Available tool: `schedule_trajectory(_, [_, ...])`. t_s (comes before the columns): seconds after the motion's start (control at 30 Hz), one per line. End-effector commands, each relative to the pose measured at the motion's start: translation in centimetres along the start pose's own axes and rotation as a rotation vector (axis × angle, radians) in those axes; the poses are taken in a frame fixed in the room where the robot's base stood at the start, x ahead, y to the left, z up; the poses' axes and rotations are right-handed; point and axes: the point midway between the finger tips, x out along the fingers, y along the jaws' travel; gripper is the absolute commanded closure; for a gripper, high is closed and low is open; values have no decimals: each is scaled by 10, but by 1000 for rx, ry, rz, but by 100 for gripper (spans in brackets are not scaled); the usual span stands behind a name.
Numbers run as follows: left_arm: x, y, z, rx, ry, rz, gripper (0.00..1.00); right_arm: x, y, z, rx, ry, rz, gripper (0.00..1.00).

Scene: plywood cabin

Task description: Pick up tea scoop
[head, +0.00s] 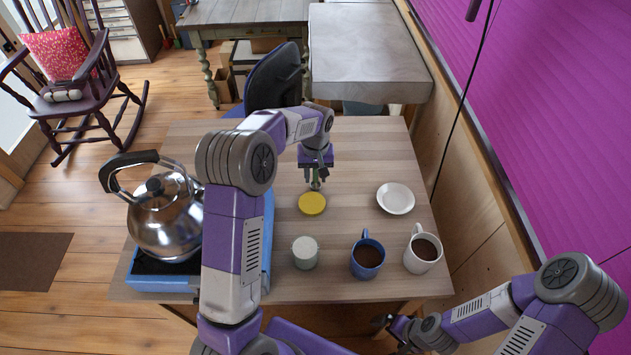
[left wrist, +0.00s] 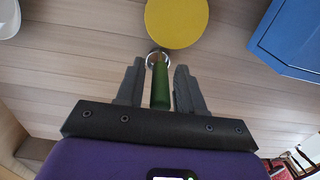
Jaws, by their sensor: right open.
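The tea scoop (left wrist: 160,86) has a green handle and a small metal ring-like end, seen in the left wrist view. In the head view only a bit of the scoop (head: 316,184) shows under my left gripper (head: 317,172). In the left wrist view my left gripper (left wrist: 158,88) is open, one finger on each side of the green handle, with gaps between. The metal end lies beside the yellow round lid (head: 312,203), which also shows in the left wrist view (left wrist: 177,20). My right gripper (head: 384,322) is open and low at the table's front edge.
A steel kettle (head: 166,212) stands on a blue base (head: 160,283) at left. A pale green canister (head: 305,252), a blue mug (head: 367,257) and a white mug (head: 422,250), both with dark liquid, stand along the front. A white saucer (head: 396,198) lies at right. The back of the table is clear.

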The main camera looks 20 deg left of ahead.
Motion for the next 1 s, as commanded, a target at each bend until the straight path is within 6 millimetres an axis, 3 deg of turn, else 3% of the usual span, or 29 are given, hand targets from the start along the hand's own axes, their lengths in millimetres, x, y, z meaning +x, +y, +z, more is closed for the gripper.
schedule_trajectory(0.03, [0,0,0,0,0,0,71,0,0,0,0,0,0,0])
schedule_trajectory(0.23, [0,0,0,0,0,0,100,0,0,0,0,0,0,0])
schedule_trajectory(0.57, [-6,0,0,-1,2,1,100,-1,0,0,0,0,0,0])
schedule_trajectory(1.0, [-86,0,-1,1,3,2,100,-9,-3,0,0,0,0,0])
